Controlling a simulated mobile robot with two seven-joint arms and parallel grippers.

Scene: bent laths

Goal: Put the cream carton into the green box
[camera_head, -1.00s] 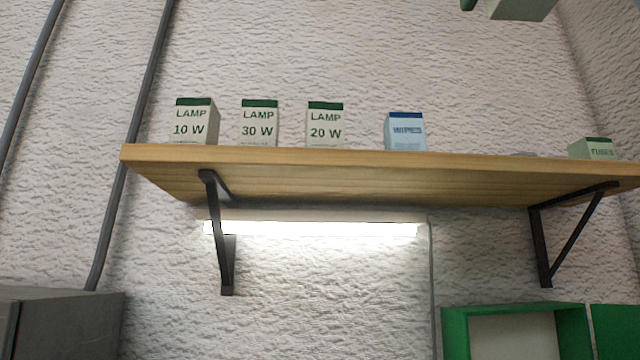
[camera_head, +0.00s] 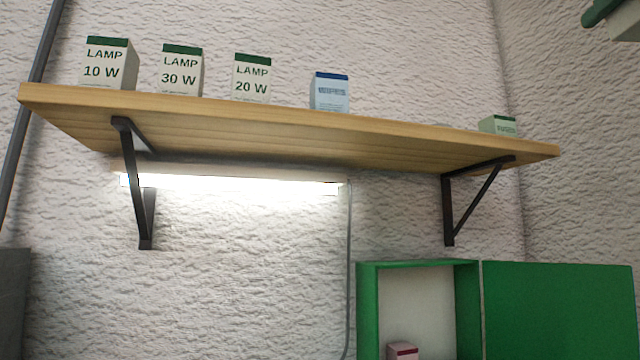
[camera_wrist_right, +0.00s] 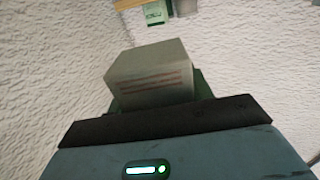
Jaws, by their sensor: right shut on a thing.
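My right gripper (camera_head: 603,10) is at the top right corner of the head view, partly cut off by the edge. It is shut on a pale carton (camera_head: 627,27), which is also cut off there. In the right wrist view the held carton (camera_wrist_right: 150,80) shows a pale, shaded face with reddish lines of print, too blurred to read. The green box (camera_head: 367,312) is at the lower right of the head view, open at the front, with a pale inside. Its lower part is out of view. My left gripper is not in view.
A wooden shelf (camera_head: 300,132) on dark brackets lies above and left of the green box. It bears several lamp cartons, a blue wipes carton (camera_head: 330,93) and a green carton (camera_head: 498,125). A green door panel (camera_head: 558,310) stands right of the box; a pink-topped carton (camera_head: 402,351) is inside it.

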